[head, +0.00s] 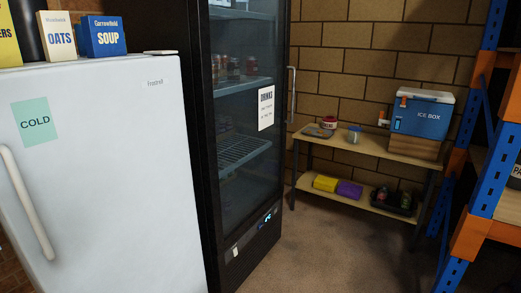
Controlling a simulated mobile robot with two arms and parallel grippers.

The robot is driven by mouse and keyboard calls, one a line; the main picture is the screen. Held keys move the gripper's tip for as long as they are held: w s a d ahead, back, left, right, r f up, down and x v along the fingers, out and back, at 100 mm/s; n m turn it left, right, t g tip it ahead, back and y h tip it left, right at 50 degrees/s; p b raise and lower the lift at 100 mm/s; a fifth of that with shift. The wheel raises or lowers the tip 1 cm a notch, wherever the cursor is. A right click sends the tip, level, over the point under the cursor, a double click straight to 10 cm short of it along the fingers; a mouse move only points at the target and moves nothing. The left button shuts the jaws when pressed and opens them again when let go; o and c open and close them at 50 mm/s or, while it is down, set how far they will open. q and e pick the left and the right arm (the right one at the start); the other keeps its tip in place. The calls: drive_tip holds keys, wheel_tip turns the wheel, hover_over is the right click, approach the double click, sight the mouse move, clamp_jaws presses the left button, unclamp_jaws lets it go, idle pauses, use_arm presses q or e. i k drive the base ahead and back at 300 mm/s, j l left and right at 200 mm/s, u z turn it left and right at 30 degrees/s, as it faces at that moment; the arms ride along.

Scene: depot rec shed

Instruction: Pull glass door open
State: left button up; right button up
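A tall black drinks fridge with a glass door (235,130) stands in the middle of the head view. The door looks shut. Its upright handle (291,95) is on the right edge of the door. A white "DRINKS" notice (266,108) is on the glass. Behind the glass are wire shelves (243,150) with several cans or jars (232,68) on one of them. Neither of my grippers shows in the head view.
A white fridge (110,150) with a "COLD" sign stands close at left, boxes on top. A low wooden bench (362,143) with a blue ice box (422,115) is at the back. Blue and orange racking (472,200) stands at right. The floor (335,250) between is clear.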

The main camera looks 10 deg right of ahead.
sight(200, 21)
drive_tip(key=i+l+z, duration=0.15)
drive_tip(key=i+z, duration=0.85)
drive_tip(key=i, duration=0.15)
